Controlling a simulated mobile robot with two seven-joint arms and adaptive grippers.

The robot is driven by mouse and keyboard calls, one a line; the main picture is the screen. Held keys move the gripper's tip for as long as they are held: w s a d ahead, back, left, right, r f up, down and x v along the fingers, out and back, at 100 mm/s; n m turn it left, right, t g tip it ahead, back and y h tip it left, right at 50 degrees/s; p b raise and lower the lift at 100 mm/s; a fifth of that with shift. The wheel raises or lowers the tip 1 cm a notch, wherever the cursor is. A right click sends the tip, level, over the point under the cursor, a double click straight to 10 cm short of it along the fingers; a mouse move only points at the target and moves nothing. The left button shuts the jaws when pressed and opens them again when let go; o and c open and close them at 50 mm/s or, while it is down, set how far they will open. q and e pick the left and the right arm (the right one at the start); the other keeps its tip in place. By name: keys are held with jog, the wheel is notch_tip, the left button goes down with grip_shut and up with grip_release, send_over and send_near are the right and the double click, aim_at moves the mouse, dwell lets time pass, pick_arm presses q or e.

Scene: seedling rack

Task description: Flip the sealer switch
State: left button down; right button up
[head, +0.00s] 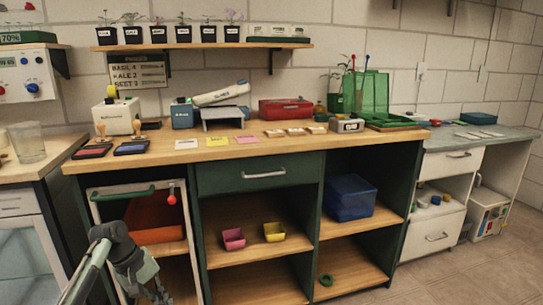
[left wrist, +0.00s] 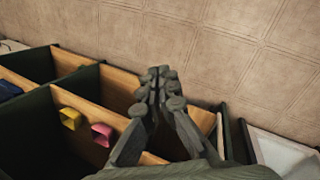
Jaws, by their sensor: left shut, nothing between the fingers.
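A blue-and-white device with a raised white lever arm (head: 220,93) stands at the back of the wooden counter, left of centre; it looks like the sealer. Its switch is too small to make out. My left gripper (head: 158,290) is low in front of the counter's left cabinet, well below the counter top and away from the device. In the left wrist view the fingers of my left gripper (left wrist: 158,88) are together with nothing between them. The sealer is not in the left wrist view. My right gripper is in neither view.
Below, a left cabinet door seems to stand open. The floor at right is clear.

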pick_arm(q)
jog(key=w+a+r+m+t+y, duration=0.4)
jog(key=w+a+m, duration=0.1)
jog(key=w+a, duration=0.25)
jog(key=w+a+r+m+t+y, duration=0.4)
jog(key=w+a+r+t, duration=0.1)
jog(key=w+a, duration=0.25)
jog(key=s+d+f+g+h, duration=0.15)
jog(key=s+d+f, duration=0.25)
jog(key=s+f, duration=0.7)
jog(key=s+d+f+g+h, duration=0.1)
jog(key=s+d+f+g, duration=0.3)
jog(key=s+f, duration=0.75)
jog(key=s+d+f, duration=0.2)
jog(key=s+f, duration=0.2)
jog(key=s, duration=0.3)
jog(key=s+d+f+g, duration=0.1)
jog(key=s+f, duration=0.3)
jog(key=s, duration=0.4)
jog(key=s+d+f+g, duration=0.1)
jog(key=s+d+f, duration=0.2)
jog(key=s, duration=0.4)
jog(key=shift+s+d+f+m+h, duration=0.2)
jog(key=shift+s+f+m+h, duration=0.15)
jog(key=shift+f, duration=0.25)
jog(key=c, duration=2.2)
grip_release()
